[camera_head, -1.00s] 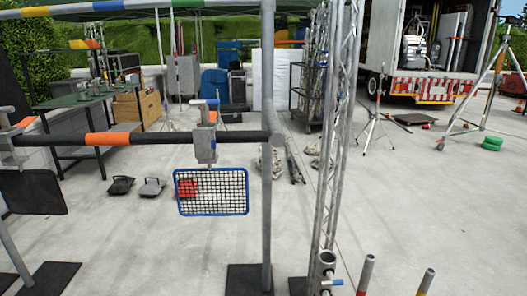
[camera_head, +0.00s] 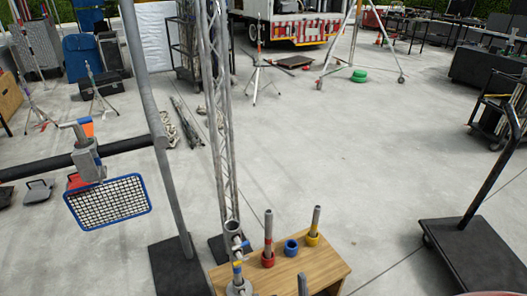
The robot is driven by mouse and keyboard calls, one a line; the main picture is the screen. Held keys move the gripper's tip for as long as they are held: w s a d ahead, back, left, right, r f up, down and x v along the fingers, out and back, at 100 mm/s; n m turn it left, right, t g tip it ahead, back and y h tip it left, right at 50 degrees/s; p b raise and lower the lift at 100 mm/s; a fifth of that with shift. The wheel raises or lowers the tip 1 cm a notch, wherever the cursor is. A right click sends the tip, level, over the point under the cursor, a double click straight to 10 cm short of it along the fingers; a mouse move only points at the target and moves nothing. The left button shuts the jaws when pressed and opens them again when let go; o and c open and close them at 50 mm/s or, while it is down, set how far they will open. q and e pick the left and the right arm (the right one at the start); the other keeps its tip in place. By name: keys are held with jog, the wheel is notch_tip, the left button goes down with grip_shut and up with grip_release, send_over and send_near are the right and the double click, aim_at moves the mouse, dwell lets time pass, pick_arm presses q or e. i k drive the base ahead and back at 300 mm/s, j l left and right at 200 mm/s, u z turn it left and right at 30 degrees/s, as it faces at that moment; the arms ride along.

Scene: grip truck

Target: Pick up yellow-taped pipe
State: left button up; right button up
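The yellow-taped pipe (camera_head: 315,219) is a short grey pipe. It stands upright in a yellow ring-shaped holder (camera_head: 311,239) at the back right of a small wooden bench (camera_head: 333,266). A similar grey pipe (camera_head: 268,229) stands in a red holder (camera_head: 267,259) to its left. A blue ring holder (camera_head: 291,248) between them holds no pipe that I can see. Neither of my grippers shows in the head view.
A lattice truss (camera_head: 222,150) and a grey upright pole (camera_head: 160,130) on a black base stand left of the bench. A blue-framed mesh panel (camera_head: 107,202) hangs from a horizontal bar. A black flat cart (camera_head: 480,258) stands at right. Open concrete floor lies between.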

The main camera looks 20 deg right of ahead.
aim_at(317, 210)
jog(key=z, duration=1.2)
